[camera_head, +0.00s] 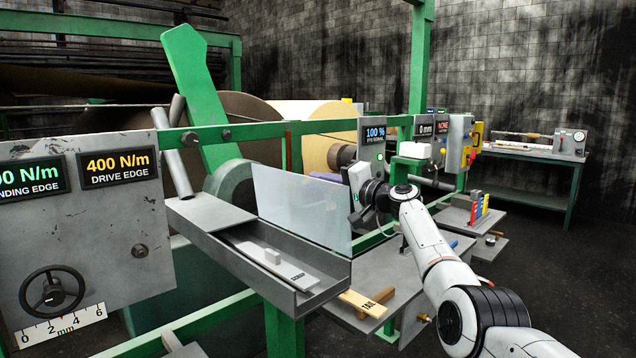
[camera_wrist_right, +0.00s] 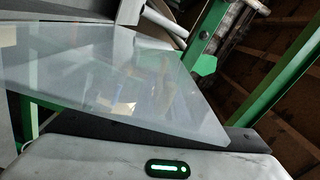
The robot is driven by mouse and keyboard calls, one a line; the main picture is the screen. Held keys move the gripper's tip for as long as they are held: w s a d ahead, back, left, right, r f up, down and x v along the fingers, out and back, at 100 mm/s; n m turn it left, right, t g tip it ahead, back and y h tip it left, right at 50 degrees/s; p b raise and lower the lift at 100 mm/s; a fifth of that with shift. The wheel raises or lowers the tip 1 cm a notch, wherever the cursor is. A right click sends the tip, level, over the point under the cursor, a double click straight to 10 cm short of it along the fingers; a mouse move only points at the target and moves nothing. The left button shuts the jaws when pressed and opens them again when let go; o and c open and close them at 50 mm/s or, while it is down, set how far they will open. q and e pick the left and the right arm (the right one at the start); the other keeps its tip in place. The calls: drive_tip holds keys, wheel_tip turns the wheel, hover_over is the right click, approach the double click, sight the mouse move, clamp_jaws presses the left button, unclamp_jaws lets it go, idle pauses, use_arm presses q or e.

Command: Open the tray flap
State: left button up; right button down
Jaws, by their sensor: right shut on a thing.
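The tray flap (camera_head: 300,208) is a clear, pale panel standing upright along the far side of the grey tray (camera_head: 325,290). Inside the tray lie a flat strip marked SCRAP (camera_head: 290,268) and a small pale block (camera_head: 272,256). My right gripper (camera_head: 357,187) is at the flap's right edge and is shut on it; the fingertips are mostly hidden. In the right wrist view the flap (camera_wrist_right: 95,75) reaches across to just above my gripper's body. My left gripper is not in view.
A control panel with a handwheel (camera_head: 52,292) stands at the left. Green frame rails and large rolls (camera_head: 300,112) stand behind the flap. A side bench (camera_head: 525,155) stands at the far right.

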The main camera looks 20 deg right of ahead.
drive_tip(key=shift+d, duration=0.2)
drive_tip(key=c, duration=1.8)
unclamp_jaws()
drive_tip(key=shift+c, duration=0.2)
drive_tip(key=shift+s+d+f, duration=0.15)
drive_tip(key=shift+s+d, duration=0.15)
drive_tip(key=shift+s, duration=0.35)
drive_tip(key=b+v, duration=0.1)
drive_tip(key=v, duration=0.8)
drive_tip(key=shift+b, duration=0.4)
